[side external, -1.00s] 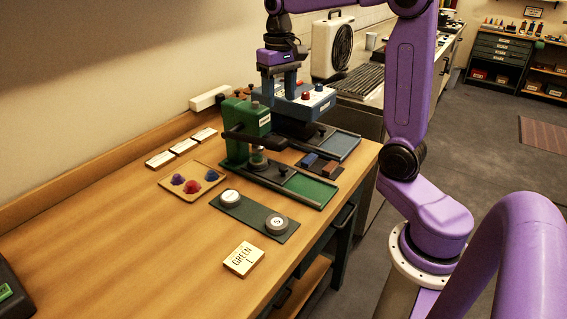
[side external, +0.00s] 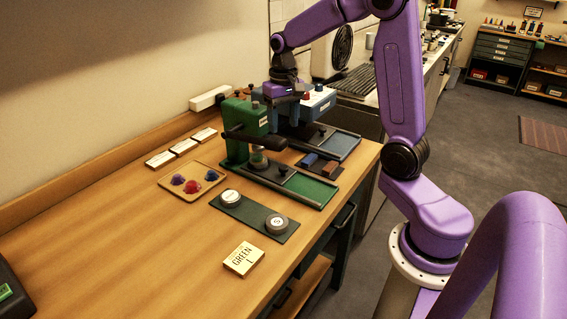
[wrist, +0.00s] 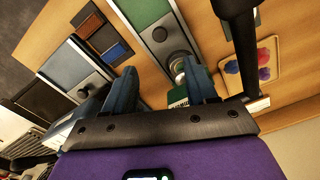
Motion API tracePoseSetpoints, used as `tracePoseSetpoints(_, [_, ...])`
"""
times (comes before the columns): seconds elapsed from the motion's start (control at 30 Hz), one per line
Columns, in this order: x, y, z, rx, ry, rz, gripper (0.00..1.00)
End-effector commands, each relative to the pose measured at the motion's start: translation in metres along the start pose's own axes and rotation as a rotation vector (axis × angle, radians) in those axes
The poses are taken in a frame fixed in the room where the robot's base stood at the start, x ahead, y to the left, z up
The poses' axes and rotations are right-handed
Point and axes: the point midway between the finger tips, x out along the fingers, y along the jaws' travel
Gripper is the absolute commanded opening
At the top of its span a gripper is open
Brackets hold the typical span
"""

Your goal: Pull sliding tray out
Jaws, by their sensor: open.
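The green press (side external: 245,118) stands on the table with a green sliding tray (side external: 310,188) reaching out at its front right. The tray has a dark knob (side external: 284,172) and also shows at the top of the wrist view (wrist: 138,12). Behind it, the blue press (side external: 316,104) has a blue-grey sliding tray (side external: 335,145), which shows at the left of the wrist view (wrist: 66,62). My gripper (side external: 284,116) is low beside the green press head, in front of the blue press. In the wrist view its fingers (wrist: 160,88) are apart with nothing gripped.
A black lever (wrist: 236,40) juts close to the right finger. Blue and brown blocks (side external: 320,163) lie between the trays. A dark green mat (side external: 252,214) carries two round stamps, and a wooden tray (side external: 210,186) holds coloured pieces.

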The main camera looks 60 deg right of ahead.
Motion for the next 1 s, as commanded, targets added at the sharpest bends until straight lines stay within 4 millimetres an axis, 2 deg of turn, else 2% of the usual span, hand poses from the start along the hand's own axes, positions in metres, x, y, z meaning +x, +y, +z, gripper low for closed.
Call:
tracePoseSetpoints(0.1, [0.024,0.001,0.001,0.0,-0.005,0.001,0.57])
tracePoseSetpoints(0.6, [0.114,0.001,0.001,0.001,-0.004,0.001,0.57])
tracePoseSetpoints(0.8, [0.133,0.001,0.0,0.001,-0.002,0.001,0.57])
tracePoseSetpoints(1.0, [0.139,0.0,0.0,0.001,0.001,0.0,0.57])
